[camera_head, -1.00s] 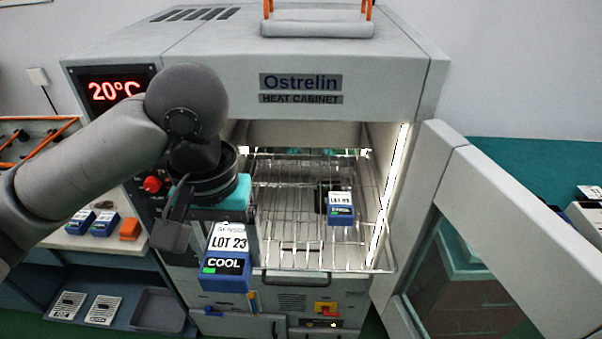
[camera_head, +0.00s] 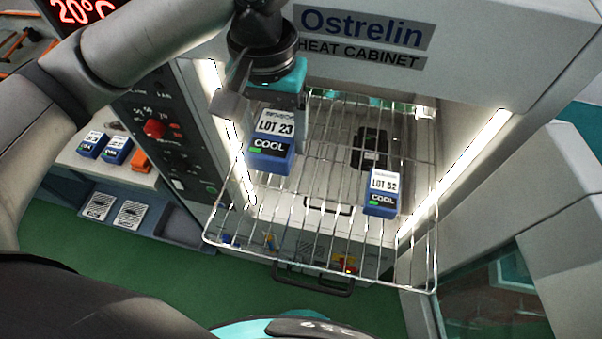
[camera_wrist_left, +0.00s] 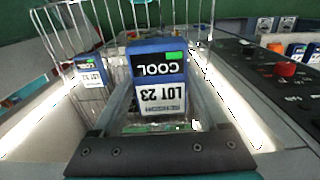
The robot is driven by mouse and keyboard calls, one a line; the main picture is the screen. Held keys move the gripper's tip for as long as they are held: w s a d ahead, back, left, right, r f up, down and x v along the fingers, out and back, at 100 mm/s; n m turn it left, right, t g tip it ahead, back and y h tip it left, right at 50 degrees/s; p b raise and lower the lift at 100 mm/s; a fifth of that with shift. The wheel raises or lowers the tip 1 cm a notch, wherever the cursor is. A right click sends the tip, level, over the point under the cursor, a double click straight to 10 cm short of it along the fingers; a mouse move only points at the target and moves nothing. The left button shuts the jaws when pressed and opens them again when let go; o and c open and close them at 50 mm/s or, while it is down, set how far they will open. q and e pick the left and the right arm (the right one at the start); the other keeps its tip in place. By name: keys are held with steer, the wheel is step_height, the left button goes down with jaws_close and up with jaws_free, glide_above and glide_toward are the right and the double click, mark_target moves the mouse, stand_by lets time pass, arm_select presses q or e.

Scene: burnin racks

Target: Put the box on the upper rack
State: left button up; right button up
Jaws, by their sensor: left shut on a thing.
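My left gripper (camera_head: 277,100) is shut on a blue box (camera_head: 271,153) labelled LOT 23 and COOL. The box is at the cabinet opening, over the left part of the wire upper rack (camera_head: 320,262). I cannot tell whether its underside touches the wires. The left wrist view shows the same box (camera_wrist_left: 158,75) in front of the gripper (camera_wrist_left: 160,128), its label upside down there. A second blue box (camera_head: 381,192), labelled LOT 52, sits on the right side of the rack. My right gripper is not in view.
The heat cabinet's lit side walls (camera_head: 462,165) flank the rack. A dark object (camera_head: 370,148) is behind LOT 52. The open door (camera_head: 510,210) stands at the right. More blue boxes (camera_head: 116,150) sit on a side shelf at left. Bare wires lie between the two boxes.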

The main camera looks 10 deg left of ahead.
arm_select(q)
steer(key=b, duration=0.3)
glide_above(282, 200)
step_height(282, 200, down, 12)
steer(key=shift+f, duration=0.15)
step_height(282, 200, down, 4)
steer(key=shift+f+b, duration=0.1)
steer(key=shift+b, duration=0.2)
steer(key=shift+f, duration=0.4)
steer(key=o, duration=1.4)
steer(key=shift+o, duration=0.2)
step_height(282, 200, up, 12)
steer(key=p, duration=0.2)
